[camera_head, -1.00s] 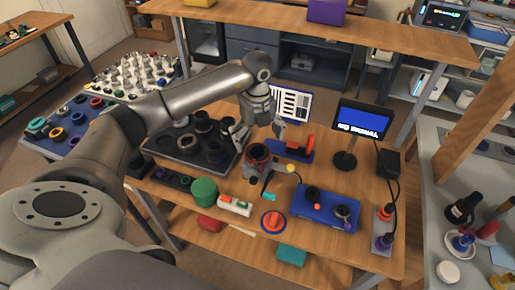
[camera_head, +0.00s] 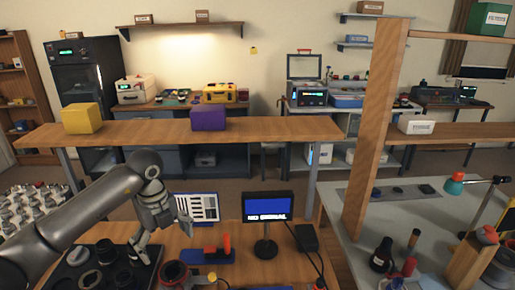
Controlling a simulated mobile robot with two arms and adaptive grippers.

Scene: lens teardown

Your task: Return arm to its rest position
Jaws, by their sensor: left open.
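My left arm comes in from the left, and its gripper (camera_head: 164,240) hangs over the wooden workbench (camera_head: 222,275). The gripper is open, with nothing seen between its fingers. It is above and beside the right edge of the dark tray (camera_head: 140,279), which holds several dark lens rings. A dark ring-shaped part with a red rim (camera_head: 174,272) sits just in front of the gripper, cut by the lower picture edge. My right gripper is not in view.
A small monitor reading NO SIGNAL (camera_head: 268,207) stands right of the gripper. A raised shelf (camera_head: 277,129) spans behind; a wooden post (camera_head: 376,130) stands right.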

